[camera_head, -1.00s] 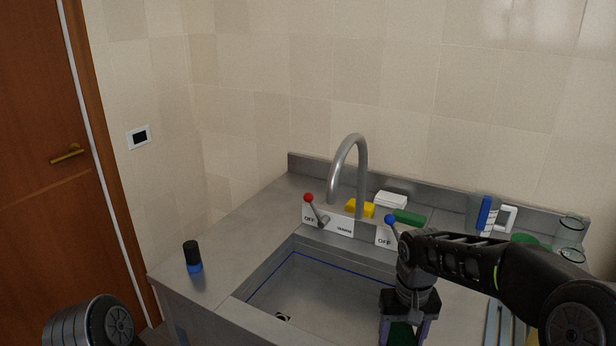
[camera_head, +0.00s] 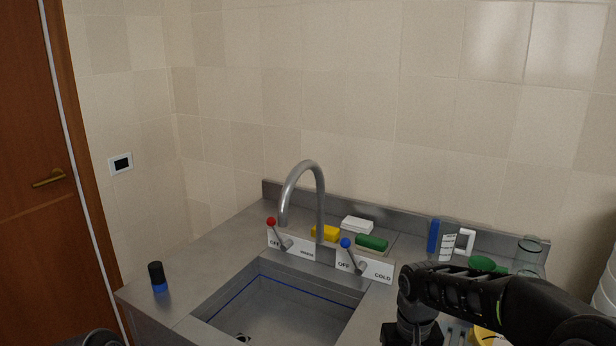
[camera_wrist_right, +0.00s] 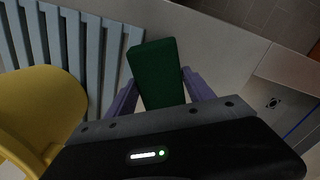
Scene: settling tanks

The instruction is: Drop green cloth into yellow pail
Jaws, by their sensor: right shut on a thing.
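My right gripper (camera_wrist_right: 160,88) is shut on the green cloth (camera_wrist_right: 157,72), a dark green block-like piece between its purple fingers in the right wrist view. The yellow pail (camera_wrist_right: 38,98) is at the left of that view, to the side of the held cloth and apart from it. In the head view only a bit of the pail (camera_head: 486,337) shows at the bottom edge, mostly hidden by my right arm. There the fingers and cloth are below the frame. My left gripper is out of view.
A grey slatted rack (camera_wrist_right: 72,45) lies beside the pail. The steel sink (camera_head: 290,312) has a tall faucet (camera_head: 320,205). Behind it are yellow (camera_head: 325,232), green (camera_head: 372,243) and white (camera_head: 357,225) blocks. Bottles and glass (camera_head: 530,254) stand at right. The left counter is mostly clear.

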